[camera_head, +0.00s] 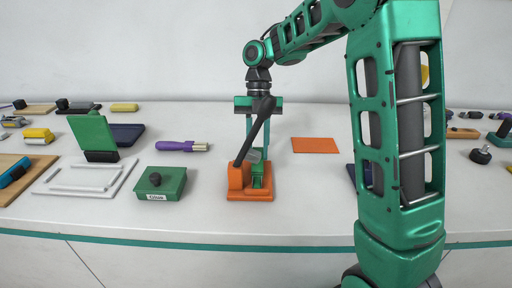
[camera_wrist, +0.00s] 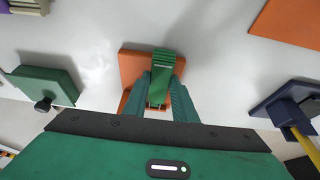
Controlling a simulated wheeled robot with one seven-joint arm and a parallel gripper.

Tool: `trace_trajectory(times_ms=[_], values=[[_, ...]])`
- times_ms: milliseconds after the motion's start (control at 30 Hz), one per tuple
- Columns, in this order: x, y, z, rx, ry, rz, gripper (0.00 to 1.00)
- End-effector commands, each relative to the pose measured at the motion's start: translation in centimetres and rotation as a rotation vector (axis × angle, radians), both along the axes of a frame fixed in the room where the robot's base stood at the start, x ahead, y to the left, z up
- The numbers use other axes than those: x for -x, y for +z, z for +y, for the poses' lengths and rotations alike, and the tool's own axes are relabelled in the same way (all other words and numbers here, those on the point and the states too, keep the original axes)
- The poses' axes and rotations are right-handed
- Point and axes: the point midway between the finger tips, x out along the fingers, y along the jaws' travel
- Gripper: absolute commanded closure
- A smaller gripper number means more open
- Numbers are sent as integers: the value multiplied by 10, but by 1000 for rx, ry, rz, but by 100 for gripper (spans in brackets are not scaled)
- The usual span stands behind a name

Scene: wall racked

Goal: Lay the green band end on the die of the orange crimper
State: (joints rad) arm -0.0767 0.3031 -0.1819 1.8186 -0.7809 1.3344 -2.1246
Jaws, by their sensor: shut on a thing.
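The orange crimper (camera_head: 238,176) stands near the front of the table, with its long black lever raised and leaning up to the right. It also shows in the wrist view (camera_wrist: 131,66), partly hidden under my gripper. The green band end (camera_wrist: 163,63) is a ribbed green strip lying over the crimper's orange base between my fingers. In the head view the green (camera_head: 258,183) shows low at the crimper. My gripper (camera_wrist: 164,84) points down over the crimper, shut on the green band end. The die is hidden, and I cannot tell whether the band touches it.
A green lidded box (camera_head: 170,186) with a black knob stands left of the crimper. A purple-handled tool (camera_head: 175,146) lies behind it. An orange mat (camera_head: 315,145) lies at the back right. A white tray frame (camera_head: 60,190) is further left. The table just right of the crimper is clear.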

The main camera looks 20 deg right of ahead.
Motion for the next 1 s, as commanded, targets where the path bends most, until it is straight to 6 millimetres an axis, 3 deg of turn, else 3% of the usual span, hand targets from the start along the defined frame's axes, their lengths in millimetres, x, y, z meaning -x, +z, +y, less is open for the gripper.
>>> trace_trajectory(times_ms=[133,167,233,667,1000], values=[[0,-3,0,0,-1,0,100],[0,-2,0,0,-1,0,68],[0,-2,0,0,-1,0,54],[-2,2,-1,-2,-1,0,54],[-15,31,-6,-2,-2,1,54]])
